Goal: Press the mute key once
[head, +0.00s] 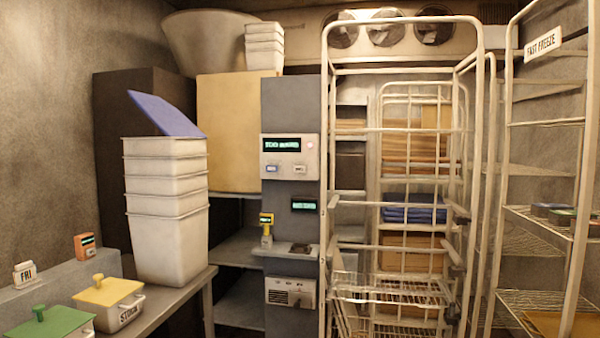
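A grey control column (291,210) stands in the middle of the head view. Its upper light panel (290,156) has a dark display with green text and a small reddish light (310,144) at its right. Below the display are two small keys, a bluish left key (272,169) and a pale right key (299,169). Their labels are too small to read, so I cannot tell which is the mute key. A second small green display (304,205) sits lower on the column. Neither of my grippers is in view.
A wire cage trolley (402,72) stands close right of the column. A small yellow-topped device (266,230) sits on the column's ledge. Stacked white tubs (168,240) and lidded containers (109,300) stand on the left counter. Right is a "FAST FREEZE" rack (542,44).

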